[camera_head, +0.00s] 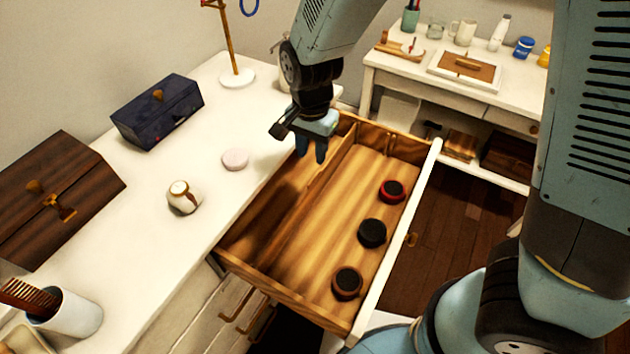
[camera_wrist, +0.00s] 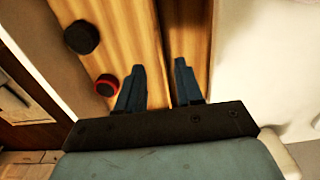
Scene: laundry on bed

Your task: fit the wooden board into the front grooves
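The long wooden board (camera_head: 326,179) stands on edge as a divider inside the open wooden drawer (camera_head: 280,292), running along its length. It also shows as a narrow strip in the wrist view (camera_wrist: 159,38). I cannot tell whether its ends sit in the grooves, which are too small to make out. My gripper (camera_head: 312,156) points down over the drawer's far end, near the board. In the wrist view my gripper (camera_wrist: 159,66) has its two fingers apart, with the board's strip showing between them. I see no contact with the board.
Three round dark tins lie in the drawer's right compartment: a red-rimmed one (camera_head: 391,191), a black one (camera_head: 372,233) and a brown-rimmed one (camera_head: 347,283). The left compartment looks empty.

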